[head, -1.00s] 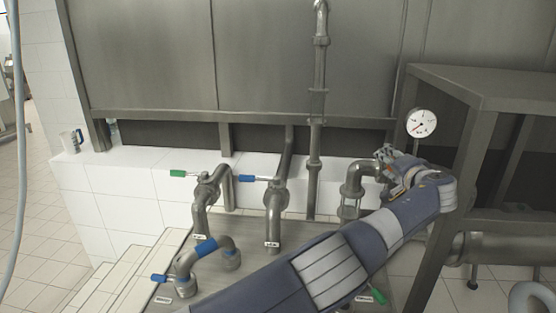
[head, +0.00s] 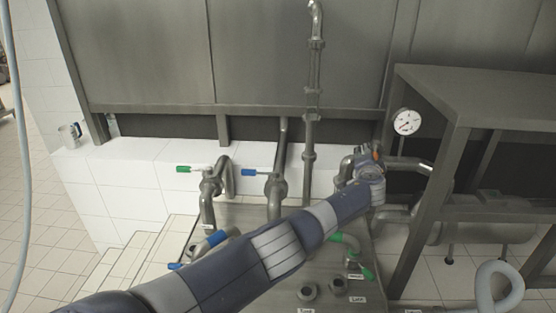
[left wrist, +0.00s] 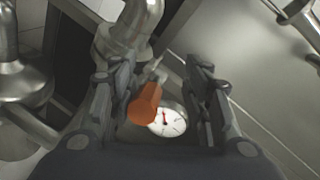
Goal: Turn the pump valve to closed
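An orange valve handle (left wrist: 145,103) sits between the two fingers of my left gripper (left wrist: 160,100) in the left wrist view. The fingers stand apart on either side of it, with gaps showing, so the gripper is open. In the head view my left gripper (head: 364,158) is at the pipe elbow left of the gauge, and a bit of the orange handle (head: 375,154) shows there. The gripper hides most of this valve. I cannot read a label that names it as the pump valve. My right gripper is in neither view.
A round white gauge (head: 406,122) is right of the gripper. Valves with green (head: 183,169) and blue (head: 249,172) handles stand to the left. My left arm crosses above the lower pipes. A metal frame (head: 440,150) stands close on the right.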

